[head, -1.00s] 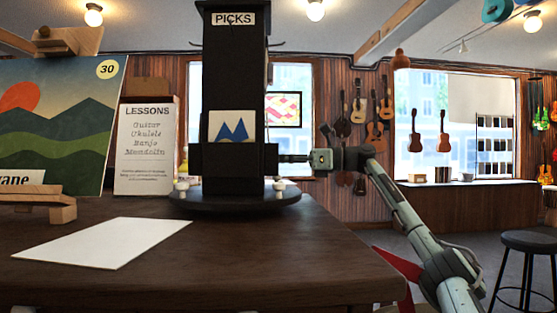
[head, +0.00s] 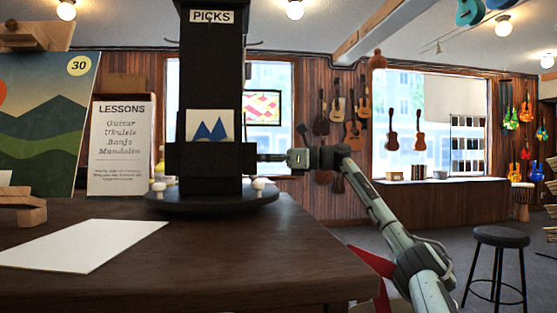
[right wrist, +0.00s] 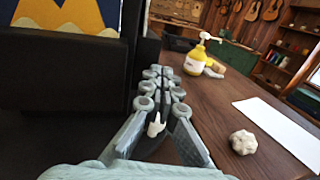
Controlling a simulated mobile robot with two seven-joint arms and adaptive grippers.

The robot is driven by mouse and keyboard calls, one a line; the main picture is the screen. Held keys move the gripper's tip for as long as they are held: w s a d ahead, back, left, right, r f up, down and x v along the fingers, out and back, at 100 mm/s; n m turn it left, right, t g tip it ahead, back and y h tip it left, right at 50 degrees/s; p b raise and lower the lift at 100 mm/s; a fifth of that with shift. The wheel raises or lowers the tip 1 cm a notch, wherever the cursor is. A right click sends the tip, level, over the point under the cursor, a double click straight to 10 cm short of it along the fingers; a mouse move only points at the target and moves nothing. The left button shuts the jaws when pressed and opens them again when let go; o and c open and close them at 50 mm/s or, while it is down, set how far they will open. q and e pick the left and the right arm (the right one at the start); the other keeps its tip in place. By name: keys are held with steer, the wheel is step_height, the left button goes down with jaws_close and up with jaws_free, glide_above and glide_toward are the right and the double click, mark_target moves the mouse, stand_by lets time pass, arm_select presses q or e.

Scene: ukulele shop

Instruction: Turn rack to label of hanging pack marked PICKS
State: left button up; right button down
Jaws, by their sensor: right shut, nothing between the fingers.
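The black rack (head: 210,90) is a tall square tower on a round black base (head: 212,201) on the dark table. A white PICKS label (head: 212,17) is at the top of its facing side. A card with a blue peak logo (head: 212,125) sits in a lower pocket. No hanging pack can be made out. My right gripper (head: 268,157) is shut and empty at the rack's lower right edge; contact is unclear. In the right wrist view its fingers (right wrist: 165,88) lie beside the rack's dark side (right wrist: 65,75), which bears a blue and yellow card. My left gripper is out of view.
A white sheet (head: 85,245) lies front left on the table. A LESSONS sign (head: 121,150) and a mountain picture (head: 45,125) stand left of the rack. The right wrist view shows a yellow pump bottle (right wrist: 196,58). A stool (head: 502,238) stands right.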

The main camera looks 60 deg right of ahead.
steer(key=v, duration=1.1)
steer(key=shift+s+d, duration=0.15)
steer(key=shift+s, duration=0.2)
